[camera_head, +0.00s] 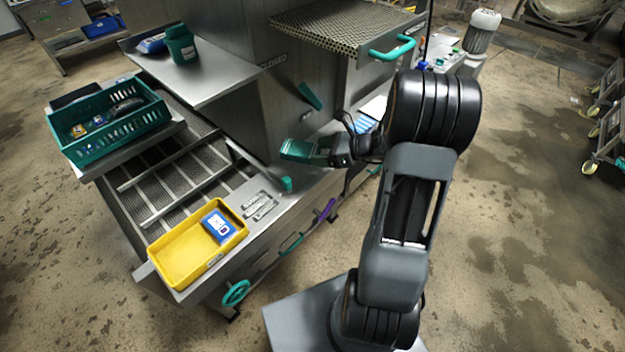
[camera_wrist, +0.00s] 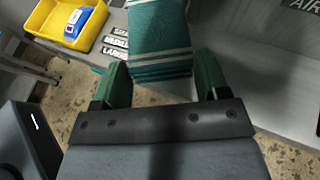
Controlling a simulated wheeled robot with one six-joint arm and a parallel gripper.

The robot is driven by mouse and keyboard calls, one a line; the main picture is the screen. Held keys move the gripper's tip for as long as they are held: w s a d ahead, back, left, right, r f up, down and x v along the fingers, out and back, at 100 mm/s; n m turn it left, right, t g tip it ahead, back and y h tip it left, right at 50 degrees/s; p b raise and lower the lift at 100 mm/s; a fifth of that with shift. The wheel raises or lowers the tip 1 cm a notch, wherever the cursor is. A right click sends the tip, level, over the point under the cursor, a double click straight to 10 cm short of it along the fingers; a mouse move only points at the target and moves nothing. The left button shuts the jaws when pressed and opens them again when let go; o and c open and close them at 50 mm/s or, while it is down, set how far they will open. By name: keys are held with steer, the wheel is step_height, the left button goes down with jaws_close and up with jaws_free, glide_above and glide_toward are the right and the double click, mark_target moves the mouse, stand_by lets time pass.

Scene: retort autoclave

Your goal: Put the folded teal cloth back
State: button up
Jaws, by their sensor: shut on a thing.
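The folded teal cloth (camera_wrist: 158,42) has pale stripes and lies between the green fingers of my gripper (camera_wrist: 163,86) in the wrist view. My gripper is shut on it. In the head view the cloth (camera_head: 298,150) sticks out to the left from my gripper (camera_head: 326,152), above the steel counter near the upright cabinet wall. Part of the cloth is hidden by the gripper, and I cannot tell whether it touches the counter.
A yellow tray (camera_head: 174,262) holding a blue and white pack (camera_head: 219,226) stands on the counter's front. Flat labels (camera_head: 262,206) lie beside it. A green crate (camera_head: 70,149) with small items is at the left. A teal container (camera_head: 181,46) stands on the upper shelf (camera_head: 205,88).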

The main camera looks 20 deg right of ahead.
steer(key=s+d+t+b, duration=0.1)
steer(key=s+d+b, duration=0.65)
steer(key=d, duration=0.25)
steer(key=m+b, duration=0.1)
steer(key=b, duration=0.1)
glide_above(324, 173)
steer(key=s+a, duration=0.1)
steer(key=s, duration=0.1)
step_height(324, 173, down, 10)
steer(key=shift+s+f+h, duration=0.1)
steer(key=shift+f+h, duration=0.3)
steer(key=shift+f, duration=1.2)
steer(key=shift+f, duration=0.1)
steer(key=shift+f, duration=0.15)
steer(key=o, duration=1)
steer(key=shift+c, duration=0.2)
